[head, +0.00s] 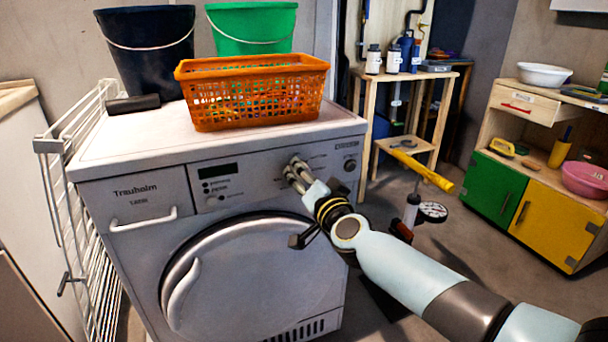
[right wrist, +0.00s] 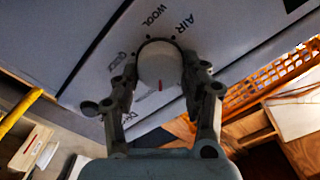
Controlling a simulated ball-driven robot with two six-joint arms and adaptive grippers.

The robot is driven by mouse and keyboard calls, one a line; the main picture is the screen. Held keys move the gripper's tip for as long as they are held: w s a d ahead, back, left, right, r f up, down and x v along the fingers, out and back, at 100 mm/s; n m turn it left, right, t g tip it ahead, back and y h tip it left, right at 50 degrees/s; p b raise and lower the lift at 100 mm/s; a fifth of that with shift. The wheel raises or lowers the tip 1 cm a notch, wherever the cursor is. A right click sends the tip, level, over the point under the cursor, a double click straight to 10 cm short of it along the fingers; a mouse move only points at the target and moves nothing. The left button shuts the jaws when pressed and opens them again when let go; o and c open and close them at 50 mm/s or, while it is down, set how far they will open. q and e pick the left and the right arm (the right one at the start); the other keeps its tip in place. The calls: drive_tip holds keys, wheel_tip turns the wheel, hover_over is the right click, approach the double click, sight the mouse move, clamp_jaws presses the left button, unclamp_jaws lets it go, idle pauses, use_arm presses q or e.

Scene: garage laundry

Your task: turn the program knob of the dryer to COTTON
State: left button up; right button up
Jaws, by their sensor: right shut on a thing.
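The dryer (head: 240,190) is a white front-loader with its round door shut. My right gripper (head: 293,170) reaches its control panel and covers the program knob in the head view. In the right wrist view, the round pale knob (right wrist: 158,66) sits between the two fingers of my right gripper (right wrist: 160,72), which are shut on it. A short red mark on the knob points toward the bottom of that view. The labels AIR, WOOL and QUICK show around the knob's upper side. I cannot see a COTTON label. My left gripper is not in view.
An orange basket (head: 250,115) and a dark box (head: 132,104) lie on the dryer top, with a dark bucket (head: 148,50) and a green bucket (head: 250,30) behind. A smaller dark knob (head: 349,166) sits right of my gripper. A white drying rack (head: 85,220) stands left.

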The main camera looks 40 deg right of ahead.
drive_tip(key=shift+m, duration=0.8)
drive_tip(key=o, duration=1.1)
drive_tip(key=shift+o, duration=0.2)
drive_tip(key=v, duration=1.2)
